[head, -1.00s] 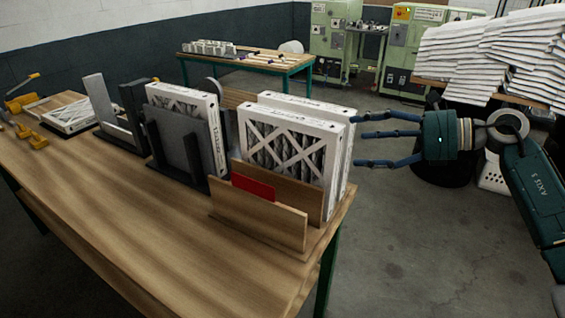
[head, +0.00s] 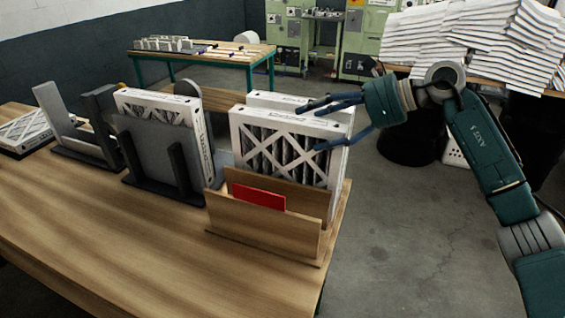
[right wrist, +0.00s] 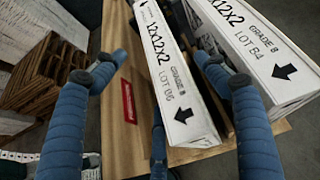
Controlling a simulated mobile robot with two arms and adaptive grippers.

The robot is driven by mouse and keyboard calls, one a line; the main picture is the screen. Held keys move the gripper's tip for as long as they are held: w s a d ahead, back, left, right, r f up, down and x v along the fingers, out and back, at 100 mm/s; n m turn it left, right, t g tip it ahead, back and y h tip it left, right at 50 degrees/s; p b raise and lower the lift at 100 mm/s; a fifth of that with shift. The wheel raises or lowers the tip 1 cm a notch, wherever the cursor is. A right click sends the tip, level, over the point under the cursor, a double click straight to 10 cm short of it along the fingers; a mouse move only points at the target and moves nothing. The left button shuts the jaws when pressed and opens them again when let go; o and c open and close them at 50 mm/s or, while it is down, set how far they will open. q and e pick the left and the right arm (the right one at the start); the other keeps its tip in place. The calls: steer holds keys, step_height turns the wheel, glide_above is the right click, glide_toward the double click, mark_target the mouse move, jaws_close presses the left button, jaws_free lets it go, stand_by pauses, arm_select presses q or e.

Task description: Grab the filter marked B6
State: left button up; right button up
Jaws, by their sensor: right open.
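The filter marked B6 (head: 283,158) is a white-framed pleated filter standing upright in the wooden holder (head: 262,232). In the right wrist view its top edge (right wrist: 172,80) reads 12x12x2 and LOT B6. A second filter, marked LOT B4 (right wrist: 262,55), stands just behind it and shows in the head view (head: 290,103). My right gripper (head: 311,126) is open and empty, at the upper right end of the two filters. In the wrist view its fingers (right wrist: 160,75) lie on both sides of the B6 top edge. Contact cannot be told. My left gripper is out of view.
A red card (head: 259,198) sits on the wooden holder. The front of the wooden table (head: 130,240) is clear.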

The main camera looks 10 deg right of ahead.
mark_target(292, 128)
steer(key=shift+x, duration=0.8)
steer(key=shift+w+a+p, duration=0.25)
steer(key=shift+a+p, duration=0.05)
steer(key=shift+p, duration=0.15)
steer(key=p+x, duration=0.2)
steer(key=x, duration=0.2)
steer(key=shift+w+a+f+p, duration=0.1)
steer(key=shift+w+a+p, duration=0.1)
steer(key=shift+p, duration=0.1)
steer(key=shift+a+f, duration=0.1)
steer(key=shift+f, duration=0.05)
steer(key=c, duration=1.7)
steer(key=shift+c, duration=0.2)
